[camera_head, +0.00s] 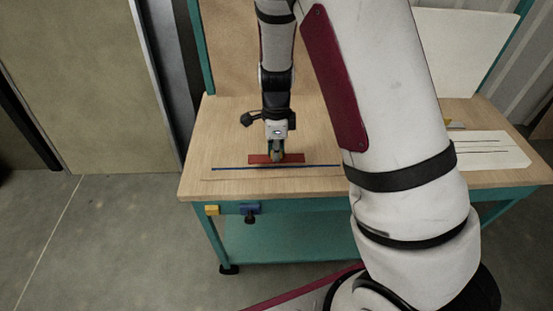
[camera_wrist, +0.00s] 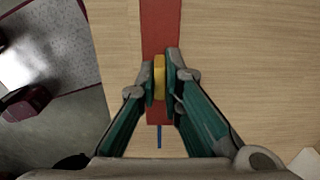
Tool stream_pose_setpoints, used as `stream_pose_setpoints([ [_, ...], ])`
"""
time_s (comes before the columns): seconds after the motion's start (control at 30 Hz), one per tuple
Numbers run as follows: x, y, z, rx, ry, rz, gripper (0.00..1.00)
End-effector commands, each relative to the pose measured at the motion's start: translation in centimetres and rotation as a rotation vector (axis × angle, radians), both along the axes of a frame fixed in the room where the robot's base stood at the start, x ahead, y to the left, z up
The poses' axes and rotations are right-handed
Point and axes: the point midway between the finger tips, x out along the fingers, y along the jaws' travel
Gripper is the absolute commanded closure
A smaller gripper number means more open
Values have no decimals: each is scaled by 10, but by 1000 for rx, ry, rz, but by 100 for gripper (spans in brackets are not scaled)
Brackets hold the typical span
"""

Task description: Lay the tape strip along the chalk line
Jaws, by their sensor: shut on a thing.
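The tape strip is a flat red bar (camera_head: 262,158) with a yellow grip piece (camera_wrist: 159,78) at its middle. My gripper (camera_head: 276,155) is shut on the yellow piece, its two fingers on either side of it. The red strip also shows in the wrist view (camera_wrist: 160,25), running up out of the picture. The chalk line is a thin blue line (camera_head: 228,169) on the wooden table. In the head view it runs just in front of the strip, roughly parallel. In the wrist view a short piece of the line (camera_wrist: 159,138) shows past the strip's near end, in line with it. The gap in height is unclear.
The wooden tabletop (camera_head: 225,125) is clear around the strip. A white sheet with dark lines (camera_head: 495,150) lies at the right. A yellow block (camera_head: 212,210) and a blue clamp-like thing (camera_head: 250,209) are on the front edge. My arm hides the table's middle right.

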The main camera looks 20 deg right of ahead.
Motion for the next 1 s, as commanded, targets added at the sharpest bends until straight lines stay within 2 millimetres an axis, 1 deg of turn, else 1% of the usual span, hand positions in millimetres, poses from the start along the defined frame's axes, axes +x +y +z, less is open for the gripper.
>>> stream_pose_setpoints([
  [0.07,0,-1,-7,0,2,-2,100],
  [0.2,-1,-1,-26,-1,3,-2,100],
  [0.3,-1,-1,-34,0,1,-2,100],
  [0.53,0,0,-34,0,0,-1,100],
  [0.67,0,0,-38,0,1,0,100],
  [0.7,0,0,-38,0,0,0,86],
  [0.77,-1,-1,-37,0,0,0,72],
  [1.0,-1,-1,-37,0,1,0,72],
])
